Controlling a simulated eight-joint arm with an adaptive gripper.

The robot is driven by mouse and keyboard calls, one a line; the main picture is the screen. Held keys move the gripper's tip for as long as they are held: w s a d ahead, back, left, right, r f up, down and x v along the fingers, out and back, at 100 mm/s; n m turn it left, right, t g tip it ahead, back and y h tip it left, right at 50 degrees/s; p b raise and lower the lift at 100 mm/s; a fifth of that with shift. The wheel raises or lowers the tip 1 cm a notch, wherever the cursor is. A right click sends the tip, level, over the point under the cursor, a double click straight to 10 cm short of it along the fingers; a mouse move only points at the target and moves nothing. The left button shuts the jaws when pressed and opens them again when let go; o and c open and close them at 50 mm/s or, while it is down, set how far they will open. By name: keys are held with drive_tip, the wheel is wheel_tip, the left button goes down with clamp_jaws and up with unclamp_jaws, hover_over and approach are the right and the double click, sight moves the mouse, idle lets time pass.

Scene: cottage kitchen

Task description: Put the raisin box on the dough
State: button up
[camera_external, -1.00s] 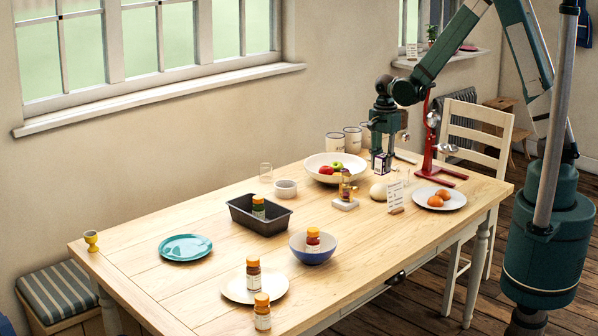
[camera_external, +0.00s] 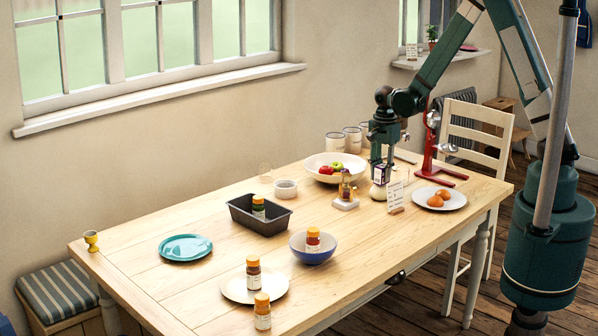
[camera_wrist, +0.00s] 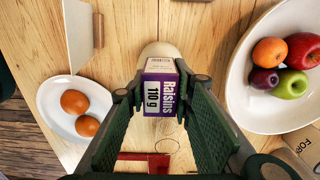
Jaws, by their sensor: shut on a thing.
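My gripper (camera_external: 381,173) is shut on the raisin box (camera_wrist: 160,90), a small purple and white carton marked "raisins 110 g". The box also shows between the fingers in the external view (camera_external: 378,174). The dough (camera_external: 378,193) is a pale round lump on the table. The box is held upright over it and overlaps its top in the external view. In the wrist view the dough (camera_wrist: 160,49) shows just beyond the box, which hides part of it. I cannot tell whether box and dough touch.
A white card (camera_external: 396,196) stands close to the right of the dough. A plate of eggs (camera_external: 457,204) and a red stand (camera_external: 428,160) are further right.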

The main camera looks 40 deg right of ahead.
sight(383, 166)
drive_tip(key=shift+f, duration=0.2)
drive_tip(key=o, duration=0.9)
drive_tip(key=shift+r, duration=0.3)
drive_tip(key=shift+r+p, duration=0.6)
drive_tip(key=shift+r, duration=5.35)
